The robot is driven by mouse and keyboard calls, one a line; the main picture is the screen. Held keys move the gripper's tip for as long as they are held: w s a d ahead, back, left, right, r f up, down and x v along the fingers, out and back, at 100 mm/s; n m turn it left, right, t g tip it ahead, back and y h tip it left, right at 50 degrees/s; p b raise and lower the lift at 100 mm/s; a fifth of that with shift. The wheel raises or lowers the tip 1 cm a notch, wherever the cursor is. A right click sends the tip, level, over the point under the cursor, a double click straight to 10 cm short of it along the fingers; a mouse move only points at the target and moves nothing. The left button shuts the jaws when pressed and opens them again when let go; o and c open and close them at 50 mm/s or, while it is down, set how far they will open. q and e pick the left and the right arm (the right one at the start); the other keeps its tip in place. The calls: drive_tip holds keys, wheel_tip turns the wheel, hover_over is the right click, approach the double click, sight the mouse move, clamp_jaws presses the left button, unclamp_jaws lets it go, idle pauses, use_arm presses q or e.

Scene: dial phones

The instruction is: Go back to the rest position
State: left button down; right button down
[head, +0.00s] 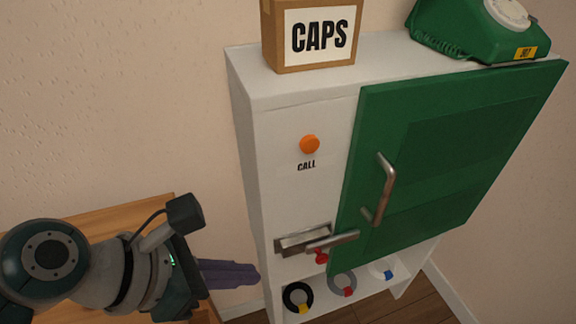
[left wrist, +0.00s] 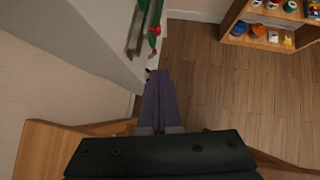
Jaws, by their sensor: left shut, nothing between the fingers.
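My left gripper (head: 230,274) comes in from the lower left in the head view. Its purple fingers are together and hold nothing. They point right, close to the lower left side of the white cabinet (head: 245,95); I cannot tell whether they touch it. In the left wrist view the shut fingers (left wrist: 158,100) point up the picture, with wood floor to their right. The cabinet has a green door (head: 440,160) with a metal handle (head: 380,190), and an orange button (head: 310,144) above the word CALL. My right gripper is in neither view.
A cardboard box marked CAPS (head: 320,38) and a green dial phone (head: 480,28) stand on the cabinet. Coloured rings (head: 298,297) are on the low shelf. A wooden surface (head: 100,220) lies under my left arm. A wooden shelf with small items (left wrist: 265,40) stands at right.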

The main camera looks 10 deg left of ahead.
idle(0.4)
use_arm(q)
drive_tip(key=s+a+r+m+g+y+p, duration=0.1)
drive_tip(key=s+a+r+m+y+p, duration=0.35)
drive_tip(key=r+m, duration=0.75)
drive_tip(key=s+a+r+m+g+y+p, duration=0.15)
drive_tip(key=s+r+m+p, duration=0.6)
drive_tip(key=m, duration=0.85)
wheel_tip(320, 180, up, 39)
drive_tip(key=s+m+p, duration=0.1)
drive_tip(key=p, duration=3.6)
drive_tip(key=shift+a+f+p, duration=0.2)
drive_tip(key=shift+a+p, duration=0.05)
drive_tip(key=shift+p, duration=0.05)
